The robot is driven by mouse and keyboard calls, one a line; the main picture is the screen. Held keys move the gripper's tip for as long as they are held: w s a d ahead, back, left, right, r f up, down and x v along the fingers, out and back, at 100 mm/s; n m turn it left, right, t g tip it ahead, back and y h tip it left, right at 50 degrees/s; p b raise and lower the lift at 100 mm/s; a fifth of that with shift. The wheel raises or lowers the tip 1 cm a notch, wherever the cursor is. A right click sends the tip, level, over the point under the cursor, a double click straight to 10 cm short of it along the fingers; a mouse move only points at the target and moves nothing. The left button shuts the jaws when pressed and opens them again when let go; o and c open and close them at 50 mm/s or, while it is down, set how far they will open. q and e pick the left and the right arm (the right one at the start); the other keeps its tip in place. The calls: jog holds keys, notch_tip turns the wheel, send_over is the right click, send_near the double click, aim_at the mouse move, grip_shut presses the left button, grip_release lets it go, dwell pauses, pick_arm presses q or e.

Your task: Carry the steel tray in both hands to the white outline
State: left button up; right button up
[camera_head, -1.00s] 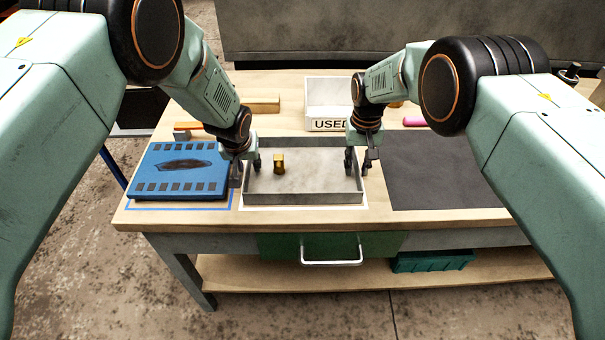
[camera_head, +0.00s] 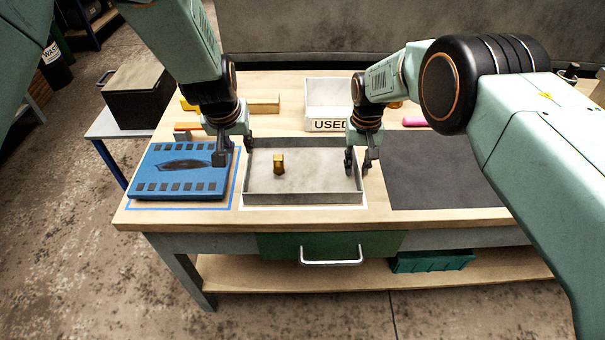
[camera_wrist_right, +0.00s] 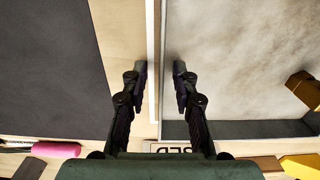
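The steel tray (camera_head: 320,198) sits on the bench inside the white outline (camera_head: 366,206), whose line shows along its front and sides. A small brass fitting (camera_head: 279,165) stands in the tray. My left gripper (camera_head: 235,154) is open and empty, above and left of the tray's left wall, over the edge of the blue mat. My right gripper (camera_head: 360,163) is at the tray's right wall. In the right wrist view my right gripper (camera_wrist_right: 160,72) has its fingers apart, one on each side of the tray wall (camera_wrist_right: 159,100), with a gap showing.
The blue mat (camera_head: 150,175) with dark pieces lies left of the tray. A dark grey mat (camera_head: 440,175) lies right. A white "USED" bin (camera_head: 328,125) and a wooden block (camera_head: 263,104) stand behind. A green drawer with a handle (camera_head: 331,262) is below the bench top.

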notch_tip(320, 180, up, 12)
dwell(0.4)
jog(key=shift+f, duration=0.1)
dwell(0.4)
